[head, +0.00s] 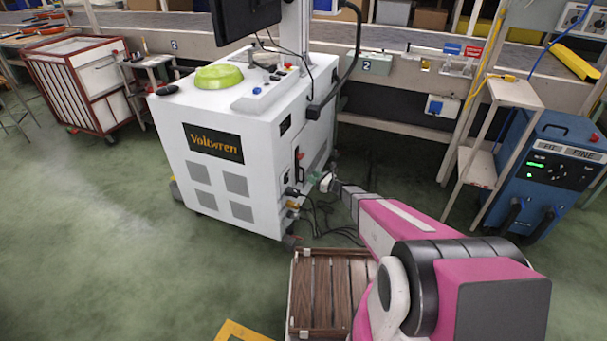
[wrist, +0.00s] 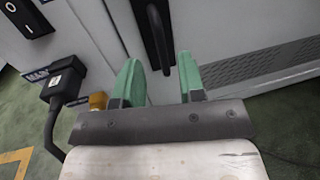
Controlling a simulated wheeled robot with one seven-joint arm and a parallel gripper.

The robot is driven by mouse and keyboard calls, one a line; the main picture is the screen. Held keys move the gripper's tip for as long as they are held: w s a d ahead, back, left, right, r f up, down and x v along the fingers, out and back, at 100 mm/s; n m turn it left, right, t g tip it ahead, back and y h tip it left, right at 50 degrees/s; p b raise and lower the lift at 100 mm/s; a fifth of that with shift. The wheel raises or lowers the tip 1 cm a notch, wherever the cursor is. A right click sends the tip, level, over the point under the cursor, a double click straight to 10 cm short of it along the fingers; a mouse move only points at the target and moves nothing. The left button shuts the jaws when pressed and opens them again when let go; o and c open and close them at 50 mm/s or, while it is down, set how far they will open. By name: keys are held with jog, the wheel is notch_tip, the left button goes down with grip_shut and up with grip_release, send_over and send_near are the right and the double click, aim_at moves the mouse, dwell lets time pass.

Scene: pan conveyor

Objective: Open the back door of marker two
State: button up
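The white Voltwren cabinet (head: 212,181) is likely marker two; a "2" plate (head: 367,66) is fixed on the rail behind it. A black upright handle (head: 298,167) is on its right-hand face, on a panel that looks shut. In the wrist view the handle (wrist: 156,35) runs down from the top edge, its lower end between the green fingers in the picture. My gripper (wrist: 161,80) is open and empty, close to that face. It also shows in the head view (head: 327,182). I cannot tell whether the fingers touch the handle or how far off it is.
A black plug and cable (wrist: 62,85) and a brass fitting (wrist: 98,101) stick out left of my gripper. A vent (wrist: 260,62) is to the right. A slatted wooden platform (head: 325,290) lies in front. A blue unit (head: 553,170) and shelf stand (head: 480,166) are right.

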aim_at(303, 182)
jog(key=shift+x, duration=3.15)
grip_shut()
